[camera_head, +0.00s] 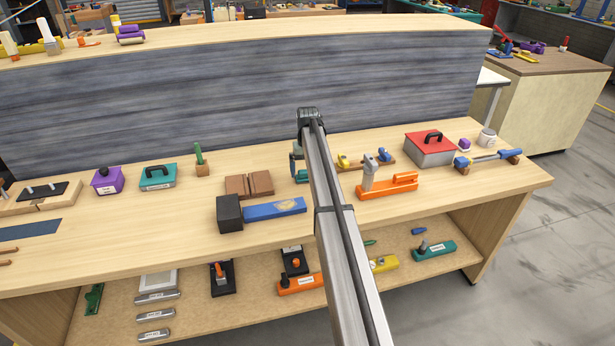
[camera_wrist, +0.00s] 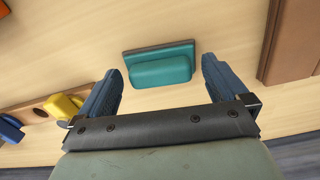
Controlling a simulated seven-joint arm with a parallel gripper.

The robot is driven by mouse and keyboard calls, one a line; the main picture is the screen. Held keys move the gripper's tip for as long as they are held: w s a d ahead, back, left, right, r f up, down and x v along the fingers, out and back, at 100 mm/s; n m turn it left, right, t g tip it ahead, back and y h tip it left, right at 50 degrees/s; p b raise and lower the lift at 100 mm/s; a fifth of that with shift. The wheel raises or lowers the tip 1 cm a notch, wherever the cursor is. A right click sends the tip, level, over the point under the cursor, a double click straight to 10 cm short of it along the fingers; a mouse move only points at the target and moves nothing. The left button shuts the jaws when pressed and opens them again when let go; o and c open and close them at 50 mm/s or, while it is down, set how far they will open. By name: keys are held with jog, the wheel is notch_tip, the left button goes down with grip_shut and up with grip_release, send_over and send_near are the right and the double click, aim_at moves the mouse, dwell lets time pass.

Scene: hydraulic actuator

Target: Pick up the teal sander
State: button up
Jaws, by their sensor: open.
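The teal sander (camera_wrist: 160,66) lies on the wooden bench top, a rounded teal body on a flatter, darker teal base. In the wrist view it sits at the upper middle, ahead of and between the two dark blue fingertips. My gripper (camera_wrist: 161,76) is open, with nothing between its fingers touching the sander that I can see. The height left between the fingertips and the bench is hard to tell. In the head view, a teal part (camera_head: 299,175) shows just left of my arm link, which hides much of that spot and the gripper.
Brown blocks (camera_head: 249,184) stand left of the sander in the head view. A grey upright panel (camera_head: 240,85) rises behind.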

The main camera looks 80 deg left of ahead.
jog(key=shift+f, duration=0.6)
jog(key=c, duration=0.8)
jog(key=shift+c, duration=0.2)
notch_tip(320, 180, up, 10)
